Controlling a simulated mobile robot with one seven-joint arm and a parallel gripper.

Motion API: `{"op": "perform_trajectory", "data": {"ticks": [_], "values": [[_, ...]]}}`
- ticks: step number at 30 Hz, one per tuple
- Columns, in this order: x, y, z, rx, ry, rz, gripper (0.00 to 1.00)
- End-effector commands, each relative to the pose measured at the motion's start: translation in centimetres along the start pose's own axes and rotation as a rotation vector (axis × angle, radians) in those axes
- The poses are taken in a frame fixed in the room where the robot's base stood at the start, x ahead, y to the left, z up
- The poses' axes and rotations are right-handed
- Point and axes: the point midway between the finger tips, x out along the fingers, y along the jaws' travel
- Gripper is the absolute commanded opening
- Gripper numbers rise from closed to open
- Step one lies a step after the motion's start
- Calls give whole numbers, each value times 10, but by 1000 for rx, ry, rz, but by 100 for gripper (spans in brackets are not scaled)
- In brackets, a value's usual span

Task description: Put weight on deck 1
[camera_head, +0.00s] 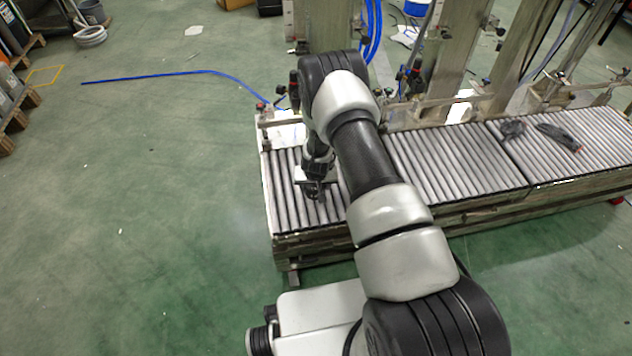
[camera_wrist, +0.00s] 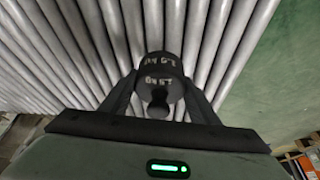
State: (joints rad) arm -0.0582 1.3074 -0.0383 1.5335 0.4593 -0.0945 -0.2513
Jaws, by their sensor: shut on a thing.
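My gripper (camera_head: 314,190) points down over the left end of the roller deck (camera_head: 283,207). In the wrist view its two fingers (camera_wrist: 160,84) are shut on the weight (camera_wrist: 160,67), a dark grey cylinder with pale lettering and a round knob facing the camera. The rollers (camera_wrist: 205,38) lie right behind the weight. I cannot tell whether its far end touches them. In the head view the weight is hard to tell apart from my dark fingers. No deck number is readable.
The roller deck runs on to the right, with dark loose items (camera_head: 560,137) on its far section. Upright metal posts (camera_head: 447,60) and blue hoses (camera_head: 373,30) stand along its back edge. The green floor (camera_head: 160,200) to the left is mostly clear.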

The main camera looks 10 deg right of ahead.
Motion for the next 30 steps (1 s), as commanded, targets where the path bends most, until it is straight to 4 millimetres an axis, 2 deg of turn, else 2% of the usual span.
{"op": "perform_trajectory", "data": {"ticks": [4, 12, 24, 25, 28, 30], "values": [[6, 0, -1, 0, 7, 0, 0], [34, 0, 10, 0, 8, 0, 0], [37, 0, 12, -1, 7, 0, 0], [38, 0, 16, -1, -1, 0, 59], [38, 0, 16, -1, -1, 0, 74], [38, 0, 16, -1, -1, 0, 74]]}}
